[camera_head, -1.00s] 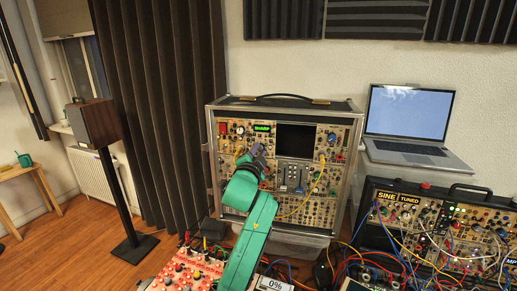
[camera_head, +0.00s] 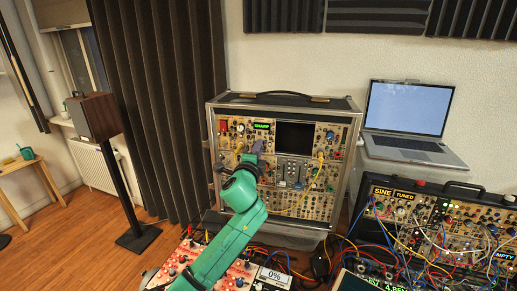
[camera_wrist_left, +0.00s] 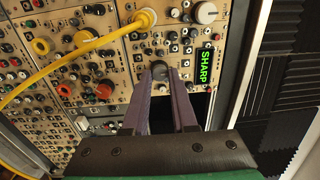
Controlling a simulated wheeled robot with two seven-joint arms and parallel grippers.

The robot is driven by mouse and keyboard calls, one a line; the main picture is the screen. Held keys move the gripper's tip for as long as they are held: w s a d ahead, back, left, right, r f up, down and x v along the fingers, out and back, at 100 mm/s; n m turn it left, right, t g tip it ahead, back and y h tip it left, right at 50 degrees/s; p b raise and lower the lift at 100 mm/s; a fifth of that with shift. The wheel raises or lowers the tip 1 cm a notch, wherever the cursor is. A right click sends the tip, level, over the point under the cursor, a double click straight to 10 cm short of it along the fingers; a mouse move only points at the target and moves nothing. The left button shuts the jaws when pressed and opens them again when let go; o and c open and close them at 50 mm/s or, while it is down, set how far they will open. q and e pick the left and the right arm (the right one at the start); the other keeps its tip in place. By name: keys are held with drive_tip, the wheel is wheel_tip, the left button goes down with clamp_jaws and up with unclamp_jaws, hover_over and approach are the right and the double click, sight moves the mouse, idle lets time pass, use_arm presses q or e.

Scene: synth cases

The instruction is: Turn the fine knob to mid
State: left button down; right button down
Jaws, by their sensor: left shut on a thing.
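The fine knob (camera_wrist_left: 159,67) is a small dark knob on the tan synth panel, in the left wrist view. My left gripper (camera_wrist_left: 165,74) has its two purple fingers shut on it, and they hide part of it. A green display (camera_wrist_left: 205,66) beside it reads SHARP. In the head view my left gripper (camera_head: 257,150) is against the upper left of the cased synth (camera_head: 350,105), just below the same display (camera_head: 262,126). The knob itself is hidden there behind the gripper. My right gripper is not in view.
A yellow cable (camera_wrist_left: 75,54) is plugged in near the gripper. A laptop (camera_head: 408,112) stands on the right, above a second synth case (camera_head: 480,190) full of cables. A red-knobbed panel (camera_head: 180,262) and a small 0% display (camera_head: 275,277) lie in front.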

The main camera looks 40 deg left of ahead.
use_arm(q)
drive_tip(key=shift+a+r, duration=0.1)
drive_tip(key=shift+r, duration=0.3)
drive_tip(key=c, duration=0.7)
unclamp_jaws()
drive_tip(key=shift+f, duration=0.1)
drive_tip(key=b+v, duration=0.4)
drive_tip(key=v, duration=1)
drive_tip(key=shift+f, duration=0.3)
drive_tip(key=shift+a, duration=0.15)
